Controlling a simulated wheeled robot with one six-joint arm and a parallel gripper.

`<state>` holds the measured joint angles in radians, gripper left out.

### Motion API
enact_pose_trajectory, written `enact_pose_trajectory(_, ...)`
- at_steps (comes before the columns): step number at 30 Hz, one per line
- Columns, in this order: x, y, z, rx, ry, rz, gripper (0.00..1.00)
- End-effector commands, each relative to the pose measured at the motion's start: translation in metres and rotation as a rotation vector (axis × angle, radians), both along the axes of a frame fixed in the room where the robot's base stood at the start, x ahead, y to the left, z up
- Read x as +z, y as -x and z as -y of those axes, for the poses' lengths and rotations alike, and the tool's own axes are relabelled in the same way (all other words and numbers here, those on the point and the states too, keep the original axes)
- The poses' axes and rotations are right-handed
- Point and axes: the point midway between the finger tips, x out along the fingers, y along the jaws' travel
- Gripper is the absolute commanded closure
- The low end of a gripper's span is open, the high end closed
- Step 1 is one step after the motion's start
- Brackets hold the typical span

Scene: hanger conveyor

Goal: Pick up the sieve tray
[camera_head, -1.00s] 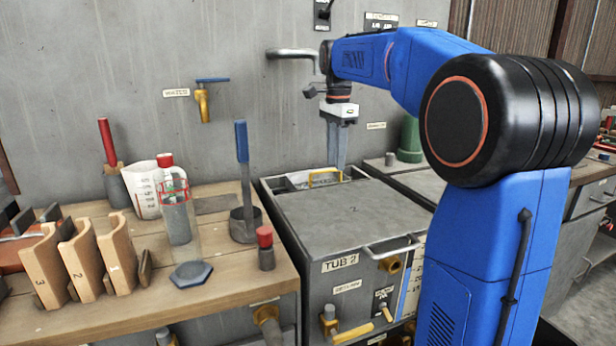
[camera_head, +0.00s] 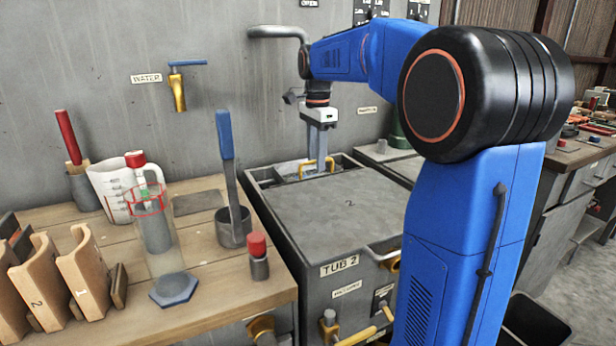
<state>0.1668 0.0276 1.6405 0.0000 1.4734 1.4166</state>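Tub 2 (camera_head: 345,215) is a dark grey box with a grey lid over most of its top. In its open back part lies a pale grey piece (camera_head: 288,170) with a yellow handle (camera_head: 309,169), which looks like the sieve tray; most of it is hidden inside the tub. My gripper (camera_head: 321,152) points down over this opening, its grey fingers right at the yellow handle. Whether the fingers are apart or closed on the handle is too small to tell.
A wooden bench at left holds a clear cylinder (camera_head: 154,230), a measuring jug (camera_head: 108,192), a blue-handled ladle (camera_head: 229,190) and a red-capped bottle (camera_head: 258,257). A water tap (camera_head: 178,90) juts from the wall. A dark bin (camera_head: 535,325) stands on the floor at right.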

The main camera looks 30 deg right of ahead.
Motion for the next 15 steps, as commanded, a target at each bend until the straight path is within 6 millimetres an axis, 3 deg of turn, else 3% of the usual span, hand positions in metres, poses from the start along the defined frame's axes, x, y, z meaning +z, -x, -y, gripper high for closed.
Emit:
enact_pose_trajectory(4, -0.0126, 0.0001, -0.0002, 0.0, 0.0, -0.001, 0.69)
enact_pose_trajectory(12, -0.0143, -0.0003, -0.0002, 0.0, 0.0, 0.0, 0.69)
enact_pose_trajectory(15, -0.0143, -0.0002, -0.0002, 0.0, 0.0, 0.0, 0.93)
